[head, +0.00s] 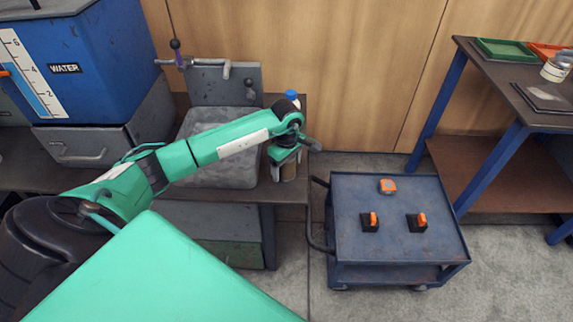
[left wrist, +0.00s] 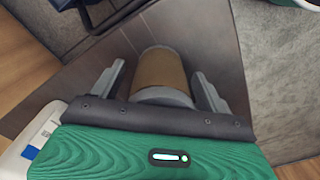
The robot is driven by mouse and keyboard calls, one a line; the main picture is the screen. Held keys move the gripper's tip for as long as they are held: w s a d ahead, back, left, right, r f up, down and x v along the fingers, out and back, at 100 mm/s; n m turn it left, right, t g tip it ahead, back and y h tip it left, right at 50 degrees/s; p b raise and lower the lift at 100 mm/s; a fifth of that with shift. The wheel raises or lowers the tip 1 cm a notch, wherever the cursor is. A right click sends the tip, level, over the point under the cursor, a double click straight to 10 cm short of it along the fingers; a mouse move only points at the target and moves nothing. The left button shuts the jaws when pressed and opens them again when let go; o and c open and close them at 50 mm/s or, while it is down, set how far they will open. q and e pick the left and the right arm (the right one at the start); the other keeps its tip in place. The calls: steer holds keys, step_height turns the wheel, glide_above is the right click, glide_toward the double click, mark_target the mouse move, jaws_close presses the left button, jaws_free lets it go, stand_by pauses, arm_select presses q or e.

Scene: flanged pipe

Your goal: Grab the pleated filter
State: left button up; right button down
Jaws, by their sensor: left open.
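The pleated filter shows in the left wrist view as a tan cylinder (left wrist: 163,72) with a grey end, standing on the dark bench top. In the head view a small tan part of it (head: 289,172) shows beneath my left gripper (head: 287,166), near the bench's right end. My left gripper (left wrist: 159,74) is open, with one finger on each side of the filter. Narrow gaps show between the fingers and the filter. The gripper hides much of the filter in the head view. My right gripper is not in view.
A blue-capped object (head: 292,96) stands close behind my left wrist. A grey vise-like fixture (head: 222,150) is left of it, near a blue water tank (head: 75,60). A blue trolley (head: 395,235) with orange parts stands right of the bench. A shelf table (head: 500,95) is at far right.

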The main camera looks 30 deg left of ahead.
arm_select(q)
steer(key=c, duration=1.1)
steer(key=shift+r, duration=0.1)
